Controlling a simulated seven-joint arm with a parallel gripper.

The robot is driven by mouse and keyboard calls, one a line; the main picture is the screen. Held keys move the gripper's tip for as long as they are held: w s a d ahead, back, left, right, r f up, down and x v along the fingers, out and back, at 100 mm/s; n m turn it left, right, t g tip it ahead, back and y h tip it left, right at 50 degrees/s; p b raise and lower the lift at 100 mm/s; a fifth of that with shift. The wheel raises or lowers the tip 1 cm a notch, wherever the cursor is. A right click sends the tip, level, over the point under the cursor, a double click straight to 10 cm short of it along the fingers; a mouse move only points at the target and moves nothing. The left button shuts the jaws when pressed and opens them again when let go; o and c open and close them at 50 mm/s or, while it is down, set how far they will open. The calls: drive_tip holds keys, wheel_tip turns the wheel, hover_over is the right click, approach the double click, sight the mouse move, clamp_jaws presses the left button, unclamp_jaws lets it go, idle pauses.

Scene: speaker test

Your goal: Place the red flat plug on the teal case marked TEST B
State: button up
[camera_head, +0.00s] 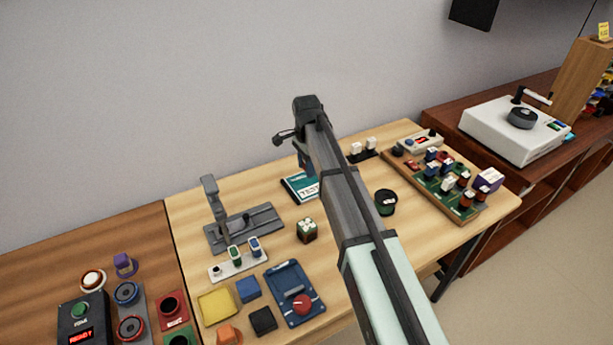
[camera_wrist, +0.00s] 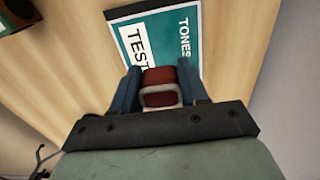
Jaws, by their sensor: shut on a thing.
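The teal case (camera_head: 293,189) lies flat on the wooden table, partly hidden behind my arm in the head view. The plug is over the lower edge of the case in the wrist view. I cannot tell whether it touches.
A dark round cup (camera_head: 385,203) and a tray of several plugs (camera_head: 464,212) are to the right. Bare wood lies around the case.

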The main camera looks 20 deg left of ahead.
sight(306, 184)
drive_tip(key=shift+f, duration=2.15)
drive_tip(key=shift+f, duration=0.15)
drive_tip(key=o, duration=1)
wheel_tip(306, 184, up, 12)
drive_tip(key=shift+r, duration=0.15)
